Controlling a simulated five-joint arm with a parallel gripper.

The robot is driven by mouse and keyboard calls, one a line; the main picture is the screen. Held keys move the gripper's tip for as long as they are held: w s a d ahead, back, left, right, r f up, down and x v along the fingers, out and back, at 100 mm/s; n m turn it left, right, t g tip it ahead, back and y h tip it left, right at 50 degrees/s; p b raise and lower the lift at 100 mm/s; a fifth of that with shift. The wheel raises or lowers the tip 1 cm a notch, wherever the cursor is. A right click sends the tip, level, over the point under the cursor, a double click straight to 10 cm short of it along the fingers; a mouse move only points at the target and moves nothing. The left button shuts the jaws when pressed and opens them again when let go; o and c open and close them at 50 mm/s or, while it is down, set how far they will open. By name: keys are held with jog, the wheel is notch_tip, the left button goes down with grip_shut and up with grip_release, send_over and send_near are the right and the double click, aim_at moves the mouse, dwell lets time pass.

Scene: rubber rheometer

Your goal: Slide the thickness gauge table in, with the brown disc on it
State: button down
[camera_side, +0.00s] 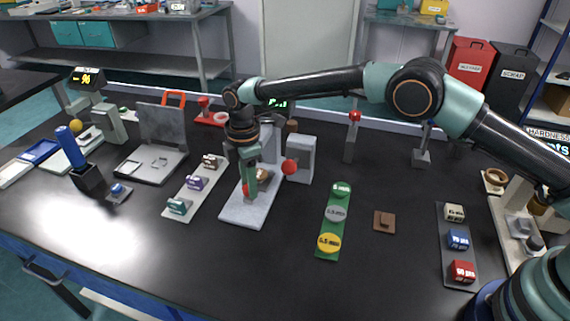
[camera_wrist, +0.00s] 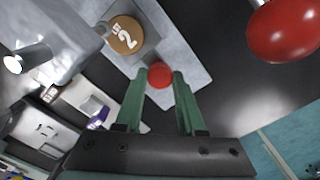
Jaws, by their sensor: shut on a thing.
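The thickness gauge (camera_side: 300,157) is a grey stand on a pale grey base (camera_side: 243,214), near the middle of the bench. The brown disc (camera_wrist: 124,35), marked with a 2, lies flat on the small grey gauge table (camera_wrist: 146,50) in the wrist view. In the side view the disc (camera_side: 263,176) shows partly behind my fingers. A small red knob (camera_wrist: 160,75) is at the near end of the table. My gripper (camera_wrist: 160,78) points down and is shut on this knob, which also shows in the side view (camera_side: 246,190). The disc is clear of the fingers.
A larger red ball (camera_side: 290,167) sticks out of the gauge's right side, and looms at upper right in the wrist view (camera_wrist: 285,30). A strip with several labelled blocks (camera_side: 196,188) is at left. A green strip with discs (camera_side: 337,218) is at right.

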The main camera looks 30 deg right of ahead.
jog(key=shift+w+d+r, duration=0.1)
jog(key=shift+w+d, duration=0.6)
jog(key=shift+w, duration=0.1)
jog(key=c, duration=0.5)
grip_release()
jog(key=shift+r, duration=0.3)
notch_tip(320, 180, up, 12)
jog(key=shift+f, duration=0.25)
